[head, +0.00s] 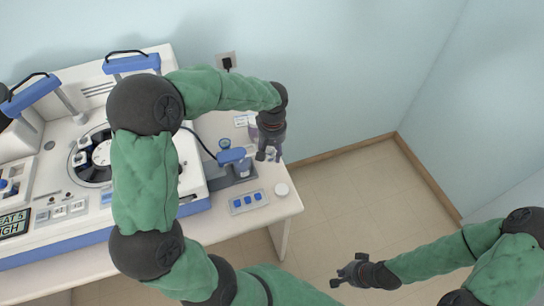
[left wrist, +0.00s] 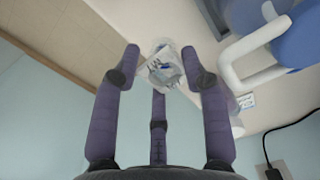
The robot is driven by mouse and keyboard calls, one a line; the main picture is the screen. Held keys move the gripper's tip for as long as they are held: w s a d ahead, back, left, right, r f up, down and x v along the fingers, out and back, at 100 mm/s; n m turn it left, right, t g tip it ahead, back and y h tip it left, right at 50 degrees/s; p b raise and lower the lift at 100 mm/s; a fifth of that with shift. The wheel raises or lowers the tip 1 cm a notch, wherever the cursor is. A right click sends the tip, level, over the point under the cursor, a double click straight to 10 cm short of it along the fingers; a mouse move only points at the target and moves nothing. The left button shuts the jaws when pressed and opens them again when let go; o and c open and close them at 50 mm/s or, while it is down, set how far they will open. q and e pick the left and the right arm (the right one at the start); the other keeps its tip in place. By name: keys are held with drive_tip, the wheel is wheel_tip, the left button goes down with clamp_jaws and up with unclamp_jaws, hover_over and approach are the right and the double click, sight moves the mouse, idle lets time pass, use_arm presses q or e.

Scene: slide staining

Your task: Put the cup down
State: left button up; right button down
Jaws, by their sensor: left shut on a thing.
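The cup (left wrist: 160,72) is a small clear vessel with a bluish tint, seen between my left gripper's fingertips in the left wrist view. My left gripper (head: 268,156) is shut on the cup near the right end of the white bench, beside the blue-topped device. In the head view the fingers mostly hide the cup. I cannot tell whether the cup touches the bench top. My right gripper (head: 347,272) is empty, its fingers apart, over the floor at the lower right.
The blue-topped device (head: 236,158) stands just left of my left gripper. The large white staining machine (head: 60,150) fills the left. A wall outlet (head: 226,62) is behind.

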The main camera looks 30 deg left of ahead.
sight(272, 156)
use_arm(q)
drive_tip(key=shift+w+a+f, duration=0.15)
drive_tip(key=shift+w+f, duration=0.1)
drive_tip(key=shift+f, duration=0.1)
drive_tip(key=shift+w+a+f+b, duration=0.15)
drive_tip(key=shift+f+b, duration=0.35)
drive_tip(key=shift+f, duration=1.25)
drive_tip(key=shift+f, duration=0.2)
drive_tip(key=o, duration=0.7)
drive_tip(key=shift+c, duration=0.2)
drive_tip(key=shift+r, duration=0.15)
drive_tip(key=shift+r, duration=0.2)
wheel_tip(272, 156, up, 12)
drive_tip(key=p, duration=0.2)
drive_tip(key=shift+f+p, duration=0.1)
drive_tip(key=shift+p, duration=0.2)
